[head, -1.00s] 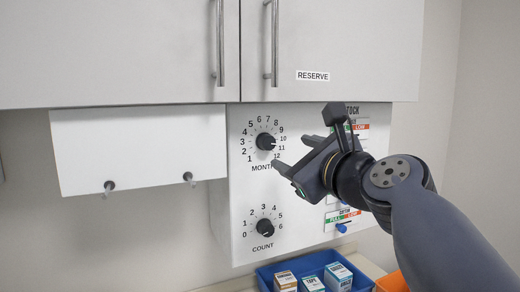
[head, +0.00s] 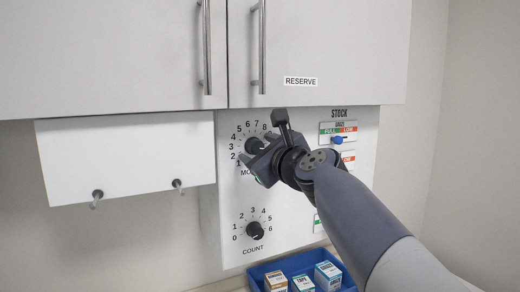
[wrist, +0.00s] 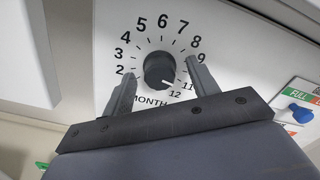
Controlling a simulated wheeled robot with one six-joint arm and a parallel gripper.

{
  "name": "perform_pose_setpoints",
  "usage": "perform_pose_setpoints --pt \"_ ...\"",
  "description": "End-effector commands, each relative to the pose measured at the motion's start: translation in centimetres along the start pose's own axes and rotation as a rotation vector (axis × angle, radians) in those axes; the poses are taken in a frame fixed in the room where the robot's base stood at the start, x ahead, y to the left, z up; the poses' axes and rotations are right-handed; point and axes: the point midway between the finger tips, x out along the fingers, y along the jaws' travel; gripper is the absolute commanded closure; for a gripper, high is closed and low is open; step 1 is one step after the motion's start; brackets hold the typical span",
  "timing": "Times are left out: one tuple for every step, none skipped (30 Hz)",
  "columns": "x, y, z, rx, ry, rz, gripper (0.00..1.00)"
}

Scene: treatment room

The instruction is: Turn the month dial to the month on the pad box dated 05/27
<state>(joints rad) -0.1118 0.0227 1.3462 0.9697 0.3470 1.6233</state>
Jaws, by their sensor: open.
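The month dial (head: 255,145) is a black round knob on the white panel, ringed by printed numbers and partly hidden by my gripper in the head view. In the wrist view the dial (wrist: 157,66) shows clearly; its white pointer aims to the lower right, around 11 to 12. My gripper (head: 257,151) is open in front of the dial. In the wrist view its fingers stand on the left and right of the knob, with gaps; whether they reach its depth is unclear. Small boxes (head: 302,284) sit in a blue tray (head: 259,270) below; no date is readable.
A COUNT dial (head: 255,230) sits lower on the panel. Stock sliders, one with a blue knob (head: 337,140), are to the right, partly behind my arm. Cabinet doors (head: 330,50) overhang above. A white board with two pegs (head: 97,194) is at left.

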Motion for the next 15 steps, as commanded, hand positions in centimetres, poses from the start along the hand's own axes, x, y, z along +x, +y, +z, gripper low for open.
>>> perform_pose_setpoints --pt "-0.01 0.00 0.00 0.000 0.000 0.000 0.44" --pt "-0.01 0.00 0.00 0.000 0.000 0.000 0.44" --pt "-0.02 0.00 0.00 0.000 0.000 0.000 0.45" --pt "-0.02 0.00 0.00 0.000 0.000 0.000 0.48" --pt "-0.02 0.00 0.00 0.000 0.000 0.000 0.50" --pt "-0.03 0.00 0.00 0.000 0.000 0.000 0.53" --pt "-0.03 0.00 0.00 0.000 0.000 0.000 0.56" --pt "-0.03 0.00 0.00 0.000 0.000 0.000 0.58" --pt "-0.03 0.00 0.00 0.000 0.000 0.000 0.62" --pt "-0.04 0.00 0.00 0.000 0.000 0.000 0.64" --pt "-0.04 0.00 0.00 0.000 0.000 0.000 0.67" --pt "-0.04 0.00 0.00 0.000 0.000 0.000 0.70" --pt "-0.04 0.00 0.00 0.000 0.000 0.000 0.72" --pt "-0.04 0.00 0.00 0.000 0.000 0.000 0.75" --pt "-0.04 0.00 0.00 0.000 0.000 0.000 0.78"
